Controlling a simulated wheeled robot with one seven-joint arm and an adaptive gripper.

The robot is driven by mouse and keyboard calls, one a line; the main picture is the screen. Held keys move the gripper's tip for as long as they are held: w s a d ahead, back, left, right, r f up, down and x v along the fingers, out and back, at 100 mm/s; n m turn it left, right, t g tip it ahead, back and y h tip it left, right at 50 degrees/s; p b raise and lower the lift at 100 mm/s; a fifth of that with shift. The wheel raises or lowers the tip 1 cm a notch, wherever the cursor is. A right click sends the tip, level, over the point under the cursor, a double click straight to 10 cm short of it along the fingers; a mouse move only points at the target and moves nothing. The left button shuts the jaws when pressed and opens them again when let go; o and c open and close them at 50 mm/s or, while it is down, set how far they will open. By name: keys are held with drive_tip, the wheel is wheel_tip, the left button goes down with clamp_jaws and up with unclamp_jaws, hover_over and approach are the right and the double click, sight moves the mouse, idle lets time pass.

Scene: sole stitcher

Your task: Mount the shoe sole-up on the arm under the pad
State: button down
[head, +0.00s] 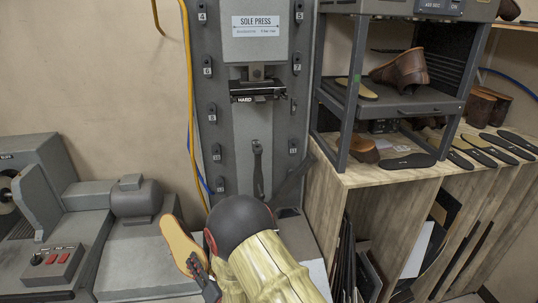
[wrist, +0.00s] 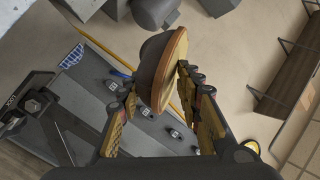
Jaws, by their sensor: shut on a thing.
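The shoe (head: 180,243) is in my gripper (head: 198,272), left of the press in the head view. Its tan sole faces the camera, with its long side steeply tilted; the upper is hidden there. In the wrist view the shoe (wrist: 166,68) shows a dark upper and a tan sole edge between the fingers of my gripper (wrist: 157,90), which are shut on it. The black pad marked HARD (head: 257,91) hangs on the press column. Below it stands a dark upright arm (head: 258,168), apart from the shoe. My arm hides the press's lower front.
The grey press frame (head: 210,135) has numbered knobs along both sides. A grey machine (head: 130,245) with a red-button box stands at left. At right, a rack (head: 410,102) and wooden bench (head: 370,177) hold shoes and soles. Open space lies before the pad.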

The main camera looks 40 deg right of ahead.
drive_tip(key=s+d+r+m+g+h+p, duration=0.15)
drive_tip(key=s+d+r+m+p, duration=0.25)
drive_tip(key=d+r+p, duration=0.65)
drive_tip(key=s+d+r+m+g+h+p, duration=0.1)
drive_tip(key=s+d+r+m+h+p, duration=0.25)
drive_tip(key=r+p, duration=0.7)
drive_tip(key=s+d+r+m+g+p, duration=0.3)
drive_tip(key=d+r+p, duration=0.5)
drive_tip(key=r, duration=0.6)
drive_tip(key=shift+w+d+t, duration=0.65)
drive_tip(key=shift+w+d, duration=4)
drive_tip(key=shift+w, duration=1.2)
drive_tip(key=shift+m, duration=0.25)
wheel_tip(320, 180, down, 6)
drive_tip(key=b, duration=0.4)
drive_tip(key=shift+b, duration=0.4)
drive_tip(key=shift+s+r, duration=0.2)
drive_tip(key=shift+s, duration=0.15)
drive_tip(key=shift+f+b, duration=0.35)
drive_tip(key=shift+b, duration=0.15)
drive_tip(key=shift+f+b, duration=0.3)
drive_tip(key=shift+b, duration=0.05)
drive_tip(key=shift+f+b, duration=1.05)
drive_tip(key=shift+b, duration=0.1)
